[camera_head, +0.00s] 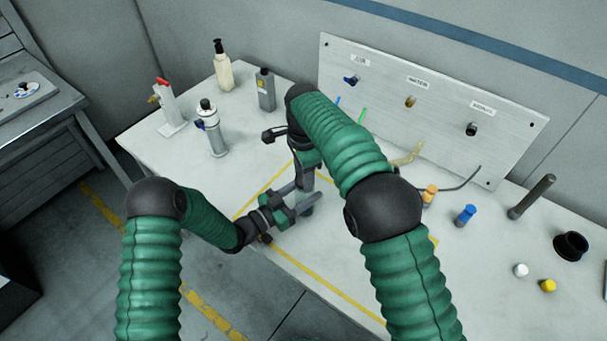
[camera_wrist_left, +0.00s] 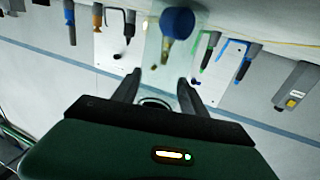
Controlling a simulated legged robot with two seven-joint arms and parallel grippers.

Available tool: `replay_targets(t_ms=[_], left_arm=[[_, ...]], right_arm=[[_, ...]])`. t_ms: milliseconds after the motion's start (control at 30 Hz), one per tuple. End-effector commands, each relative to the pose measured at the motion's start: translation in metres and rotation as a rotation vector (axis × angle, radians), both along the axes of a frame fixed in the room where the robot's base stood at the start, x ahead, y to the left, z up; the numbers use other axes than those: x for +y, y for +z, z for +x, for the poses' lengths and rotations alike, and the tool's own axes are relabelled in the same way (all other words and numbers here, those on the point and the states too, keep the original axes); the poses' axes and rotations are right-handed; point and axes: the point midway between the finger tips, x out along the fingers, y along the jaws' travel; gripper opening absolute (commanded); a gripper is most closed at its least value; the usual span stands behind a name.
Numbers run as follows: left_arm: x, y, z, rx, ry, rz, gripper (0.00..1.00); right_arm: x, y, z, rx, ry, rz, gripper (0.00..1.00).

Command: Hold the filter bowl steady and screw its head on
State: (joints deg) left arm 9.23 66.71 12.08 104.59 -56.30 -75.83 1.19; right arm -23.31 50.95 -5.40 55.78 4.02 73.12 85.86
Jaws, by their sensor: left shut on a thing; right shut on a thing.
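My left gripper (camera_head: 304,202) comes in level from the left, shut low on the filter bowl. The bowl is mostly hidden by the fingers in the head view. In the left wrist view a pale see-through body, apparently the filter bowl (camera_wrist_left: 157,45), stands beyond the two left fingertips (camera_wrist_left: 158,92), with a round blue part (camera_wrist_left: 178,22) at its top in the picture. My right gripper (camera_head: 304,178) reaches down from above, directly over the left one, and is shut on the filter head. The head is hidden; I cannot tell how it sits on the bowl.
A panel (camera_head: 440,100) with three ports stands at the back. A silver canister (camera_head: 212,135), a pump bottle (camera_head: 223,70), a grey bottle (camera_head: 265,90) and a red-handled stand (camera_head: 167,110) are at left. A blue peg (camera_head: 465,215) and dark ring (camera_head: 571,246) are at right.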

Motion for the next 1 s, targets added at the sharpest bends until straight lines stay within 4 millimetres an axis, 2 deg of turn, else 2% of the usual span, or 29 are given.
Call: replay_targets(t_ms=[200,300,400,567,833,867,1000], left_arm=[[-0.0005,-0.001,-0.0004,0.002,-0.001,0.001,0.0],[-0.0005,-0.0011,-0.0004,0.003,-0.001,0.002,0.0],[-0.0005,-0.0011,-0.0005,0.003,-0.001,0.002,0.0],[-0.0007,-0.0011,-0.0006,0.002,-0.002,0.002,0.0],[-0.0013,-0.0011,-0.0008,0.001,-0.003,0.003,0.0],[-0.0013,-0.0011,-0.0008,0.002,-0.003,0.002,0.0],[-0.0013,-0.001,-0.0008,0.001,-0.003,0.002,0.0]], right_arm=[[0.0032,-0.0005,0.0015,-0.002,-0.743,0.001,0.1],[0.0034,-0.0003,0.0025,-0.004,-1.055,0.003,0.1],[0.0038,-0.0006,0.0029,-0.002,-1.284,0.004,0.1],[0.004,-0.0005,0.0033,-0.001,-1.446,0.006,0.1],[0.005,-0.0002,0.0032,0.001,-1.453,0.008,0.1],[0.0052,-0.0001,0.0031,0.001,-1.453,0.008,0.51],[0.0044,-0.0002,0.0034,0.0,-1.452,0.007,0.68]])
